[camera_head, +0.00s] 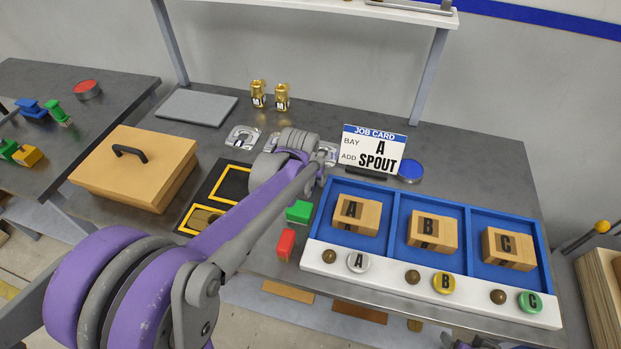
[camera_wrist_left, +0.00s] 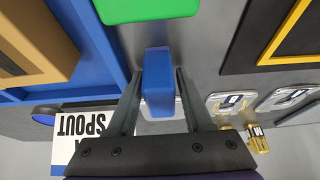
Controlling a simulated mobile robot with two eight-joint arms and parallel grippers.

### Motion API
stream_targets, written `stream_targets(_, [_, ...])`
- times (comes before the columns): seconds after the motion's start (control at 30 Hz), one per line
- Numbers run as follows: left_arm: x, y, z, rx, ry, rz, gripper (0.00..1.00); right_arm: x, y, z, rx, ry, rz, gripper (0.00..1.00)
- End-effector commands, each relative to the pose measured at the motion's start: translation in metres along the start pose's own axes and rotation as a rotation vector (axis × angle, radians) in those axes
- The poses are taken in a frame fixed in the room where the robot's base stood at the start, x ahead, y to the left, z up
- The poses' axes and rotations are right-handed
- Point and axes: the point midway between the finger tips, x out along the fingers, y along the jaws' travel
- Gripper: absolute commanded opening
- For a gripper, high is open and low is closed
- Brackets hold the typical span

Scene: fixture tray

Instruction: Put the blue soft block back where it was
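The blue soft block (camera_wrist_left: 158,80) is between the two fingers of my left gripper (camera_wrist_left: 158,88) in the left wrist view. The fingers appear closed against its two sides. In the head view my left arm hides the blue block and the fingertips. A green block (camera_head: 299,211) stands beside the blue tray, and it also shows just beyond the blue block in the left wrist view (camera_wrist_left: 145,10). A red block (camera_head: 286,244) stands nearer the table's front edge. Only a small part of my right arm shows at the bottom edge of the head view; its fingers are unclear.
The blue tray (camera_head: 318,238) holds wooden blocks A, B and C, with lettered buttons in front. The job card (camera_head: 374,150) reads bay A, add SPOUT.

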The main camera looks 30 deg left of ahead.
Motion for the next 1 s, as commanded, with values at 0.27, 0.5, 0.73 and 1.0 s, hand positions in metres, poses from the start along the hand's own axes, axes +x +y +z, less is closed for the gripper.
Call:
stream_targets(0.27, [-0.001,0.0,0.0,0.0,0.0,0.0,0.67,0.0,0.0,0.0,0.0,0.0,0.0,0.67])
stream_targets(0.5, [-0.014,0.0,-0.002,0.0,0.001,0.0,0.67,-0.004,0.0,-0.004,0.0,0.003,0.0,0.67])
stream_targets(0.73, [-0.062,0.0,-0.002,0.0,0.001,0.0,0.67,-0.009,0.0,-0.008,0.0,0.006,0.0,0.67])
stream_targets(1.0, [-0.11,0.0,-0.002,0.0,0.001,0.0,0.67,-0.013,0.0,-0.012,0.0,0.01,0.0,0.67])
